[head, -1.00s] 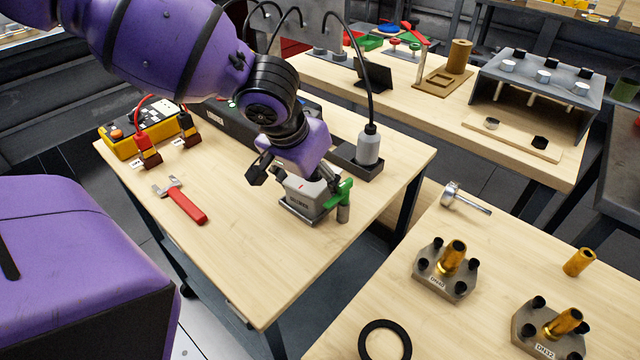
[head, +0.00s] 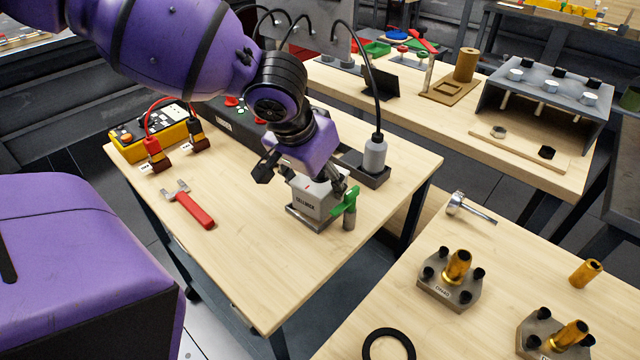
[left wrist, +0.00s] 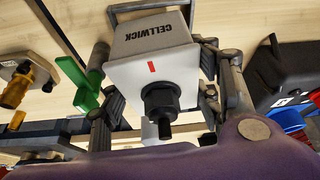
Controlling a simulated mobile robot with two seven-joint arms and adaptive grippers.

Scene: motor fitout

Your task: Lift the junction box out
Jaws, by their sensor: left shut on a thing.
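The junction box (head: 313,201), grey-white and marked CELLWICK, is between the fingers of my left gripper (head: 304,178), which is shut on it. The box is upright and appears slightly raised over its shallow grey tray (head: 309,226); the gap is hard to judge. In the left wrist view the box (left wrist: 150,42) shows its label, a red mark and a black round fitting (left wrist: 160,102). The tray's rim (left wrist: 150,7) shows beyond it. My right gripper is not in view.
A green-handled grey part (head: 349,204) stands close at the box's right. A bottle (head: 375,155) in a dark holder (head: 362,170) is behind. A red-handled wrench (head: 191,208) and a yellow meter (head: 150,136) lie left. The table's front is clear.

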